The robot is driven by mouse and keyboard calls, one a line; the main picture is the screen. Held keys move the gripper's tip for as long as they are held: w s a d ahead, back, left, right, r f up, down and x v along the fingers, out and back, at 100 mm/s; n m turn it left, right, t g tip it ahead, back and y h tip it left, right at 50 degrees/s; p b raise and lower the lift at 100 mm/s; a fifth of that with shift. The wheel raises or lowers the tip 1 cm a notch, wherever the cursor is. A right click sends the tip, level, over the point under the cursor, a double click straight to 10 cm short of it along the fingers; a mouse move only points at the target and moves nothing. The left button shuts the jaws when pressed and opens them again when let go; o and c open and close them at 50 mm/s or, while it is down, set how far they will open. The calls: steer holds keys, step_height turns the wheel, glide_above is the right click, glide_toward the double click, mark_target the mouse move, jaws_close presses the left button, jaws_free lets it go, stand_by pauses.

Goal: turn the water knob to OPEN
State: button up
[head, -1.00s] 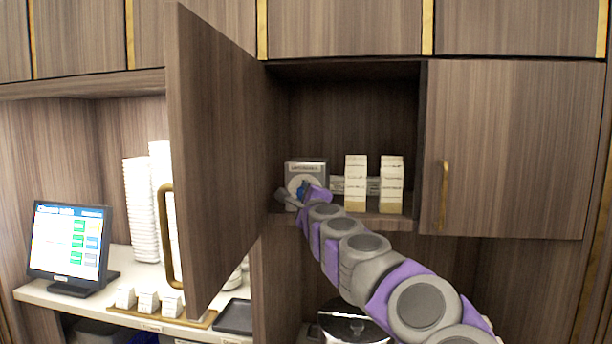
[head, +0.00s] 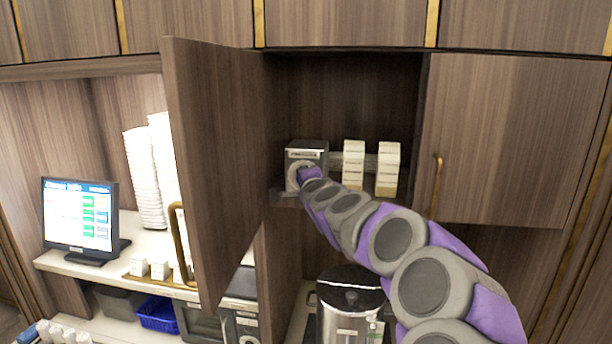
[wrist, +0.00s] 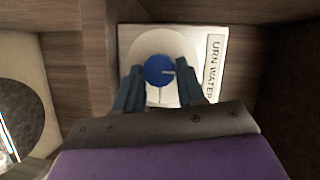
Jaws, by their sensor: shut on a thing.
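The water knob (wrist: 158,70) is round and blue with a pale pointer mark, on a light round dial of a plate (wrist: 213,45) labelled "URN WATER". In the head view the grey control box (head: 308,152) stands in the open cabinet at left. My gripper is at its front and the wrist hides the knob. No OPEN marking is readable.
The open cabinet door (head: 215,170) stands just left of the box. White cartons (head: 353,163) (head: 388,170) stand on the shelf (head: 285,196) to its right. A metal urn (head: 348,300) is below the cabinet. A screen (head: 78,213) stands at far left.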

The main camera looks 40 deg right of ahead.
steer(key=shift+w+a+f, duration=0.1)
steer(key=shift+a+f, duration=0.05)
steer(key=shift+f, duration=0.15)
steer(key=o, duration=1)
steer(key=shift+w, duration=0.25)
steer(key=shift+o, duration=0.2)
steer(key=shift+r, duration=0.1)
steer(key=shift+s, duration=0.15)
steer(key=b+v, duration=0.2)
steer(key=v, duration=1.5)
